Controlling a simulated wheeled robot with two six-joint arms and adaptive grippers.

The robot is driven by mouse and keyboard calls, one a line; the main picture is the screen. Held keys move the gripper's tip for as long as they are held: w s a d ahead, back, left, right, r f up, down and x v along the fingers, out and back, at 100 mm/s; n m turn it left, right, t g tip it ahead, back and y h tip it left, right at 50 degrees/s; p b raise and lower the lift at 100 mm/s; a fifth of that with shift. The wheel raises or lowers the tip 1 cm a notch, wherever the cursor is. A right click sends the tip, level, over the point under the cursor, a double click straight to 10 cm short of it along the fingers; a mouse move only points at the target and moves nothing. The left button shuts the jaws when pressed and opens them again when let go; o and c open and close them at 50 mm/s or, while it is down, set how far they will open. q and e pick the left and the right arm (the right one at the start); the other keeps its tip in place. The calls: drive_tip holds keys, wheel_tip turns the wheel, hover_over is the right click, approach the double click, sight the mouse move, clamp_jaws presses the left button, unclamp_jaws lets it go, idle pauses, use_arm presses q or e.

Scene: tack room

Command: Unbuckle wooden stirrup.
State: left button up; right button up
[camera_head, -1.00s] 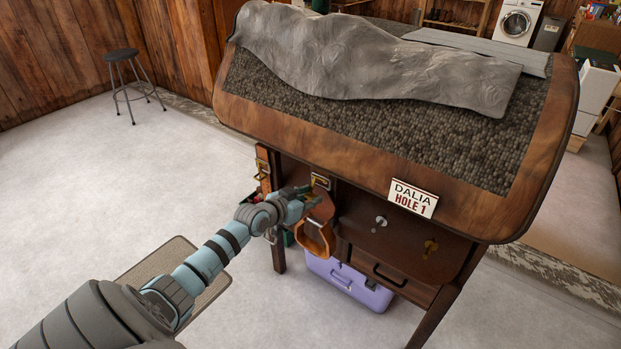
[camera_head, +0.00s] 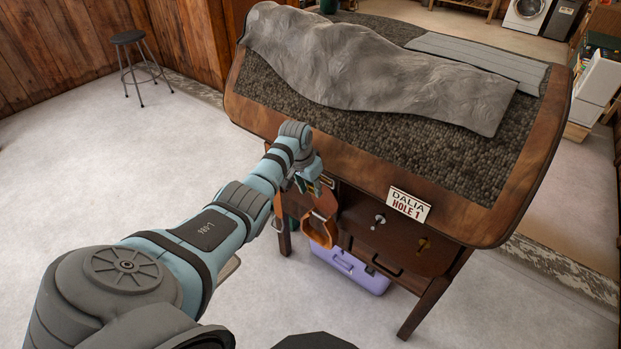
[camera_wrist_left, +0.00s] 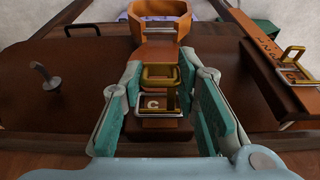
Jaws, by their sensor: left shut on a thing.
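The wooden stirrup (camera_head: 320,228) hangs from a leather strap on the front of the dark wooden stand. It shows at the top of the left wrist view (camera_wrist_left: 160,12), with the strap (camera_wrist_left: 158,50) running toward me. A brass buckle (camera_wrist_left: 160,76) lies on this strap, and a second brass frame with a letter C sits just below it. My left gripper (camera_head: 312,178) is at the strap's upper end, under the stand's edge. My right gripper is out of view.
A second strap with a brass buckle (camera_wrist_left: 291,62) is beside my gripper. The sign (camera_head: 409,204), a metal knob (camera_head: 379,221) and a brass fitting (camera_head: 423,244) are on the stand. A purple case (camera_head: 350,270) lies below.

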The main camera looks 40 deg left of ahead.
use_arm(q)
drive_tip(key=shift+w+r+g+b, duration=0.1)
drive_tip(key=shift+r+g+b, duration=0.1)
drive_tip(key=shift+g+b, duration=0.6)
drive_tip(key=shift+r+b, duration=0.25)
drive_tip(key=shift+b, duration=0.1)
drive_tip(key=o, duration=1.1)
drive_tip(key=shift+o, duration=0.2)
drive_tip(key=shift+r, duration=0.25)
wheel_tip(320, 180, up, 11)
drive_tip(key=s, duration=0.1)
drive_tip(key=shift+s+r, duration=0.2)
